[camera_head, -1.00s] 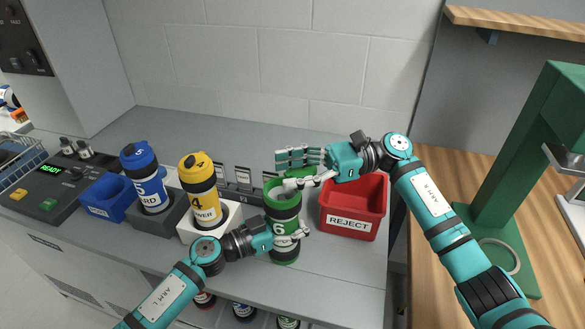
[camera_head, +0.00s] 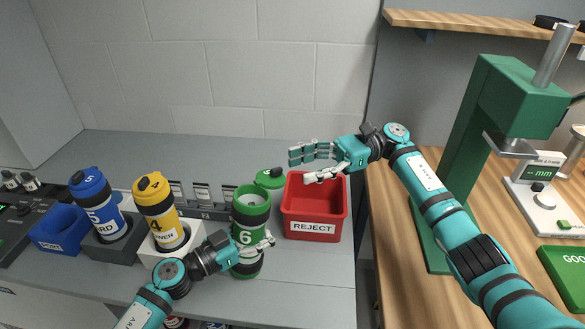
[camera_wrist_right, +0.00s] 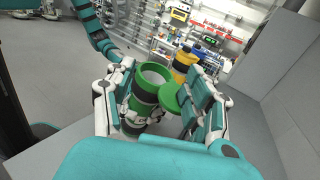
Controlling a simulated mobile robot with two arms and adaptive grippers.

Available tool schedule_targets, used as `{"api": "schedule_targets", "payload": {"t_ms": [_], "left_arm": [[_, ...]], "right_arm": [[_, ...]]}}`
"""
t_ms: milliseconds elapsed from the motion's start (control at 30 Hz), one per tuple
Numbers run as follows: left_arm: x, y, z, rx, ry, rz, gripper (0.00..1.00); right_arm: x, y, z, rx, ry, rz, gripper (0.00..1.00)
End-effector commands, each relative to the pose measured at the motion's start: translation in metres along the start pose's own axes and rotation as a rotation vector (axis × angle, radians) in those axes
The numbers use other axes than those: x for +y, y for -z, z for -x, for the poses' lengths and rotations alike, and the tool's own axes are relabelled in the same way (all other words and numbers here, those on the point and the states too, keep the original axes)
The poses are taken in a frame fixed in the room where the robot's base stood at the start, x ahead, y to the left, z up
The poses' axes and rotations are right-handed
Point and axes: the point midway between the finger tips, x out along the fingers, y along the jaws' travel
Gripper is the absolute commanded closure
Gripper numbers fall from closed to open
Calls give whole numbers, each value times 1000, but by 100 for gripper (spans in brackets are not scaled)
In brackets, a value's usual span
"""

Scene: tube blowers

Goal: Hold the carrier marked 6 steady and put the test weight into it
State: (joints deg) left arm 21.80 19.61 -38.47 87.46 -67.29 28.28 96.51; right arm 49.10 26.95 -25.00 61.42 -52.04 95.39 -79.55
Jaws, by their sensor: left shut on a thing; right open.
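The green carrier marked 6 (camera_head: 249,214) stands upright on the grey counter, its green lid (camera_head: 270,179) swung open to one side. My left gripper (camera_head: 254,246) is shut around its lower body. My right gripper (camera_head: 305,167) is open and empty, above and to the right of the carrier's mouth, near the red bin. In the right wrist view, the carrier (camera_wrist_right: 145,90) and its lid (camera_wrist_right: 176,97) show between and beyond the open fingers. The carrier's mouth looks pale grey inside. I cannot make out the test weight in either view.
The red REJECT bin (camera_head: 314,228) stands just right of the carrier. The yellow carrier (camera_head: 156,203) and blue carrier (camera_head: 95,193) stand in holders to the left, beside a blue bin (camera_head: 58,232). A green press (camera_head: 487,120) stands on the wooden bench at right.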

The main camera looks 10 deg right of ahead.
Motion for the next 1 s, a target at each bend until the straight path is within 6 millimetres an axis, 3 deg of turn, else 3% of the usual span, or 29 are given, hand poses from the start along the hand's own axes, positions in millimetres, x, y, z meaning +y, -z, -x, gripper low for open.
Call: {"api": "schedule_targets", "payload": {"t_ms": [33, 467, 500, 867, 1000], "left_arm": [[0, -8, 2, -13, 1, 3, 100], [1, -10, 2, -16, 0, 5, 100], [1, -10, 2, -17, -1, 5, 55], [1, -4, 1, -7, 0, 2, 8], [1, -3, 0, -6, 0, 2, 6]], "right_arm": [[0, 0, 1, 0, -1, 0, 46], [0, 1, 0, -1, -3, 0, 46], [0, 1, 0, -1, -3, 0, 46], [0, 0, 0, -1, -3, 0, 46], [0, 0, 0, -1, -3, 0, 46]]}}
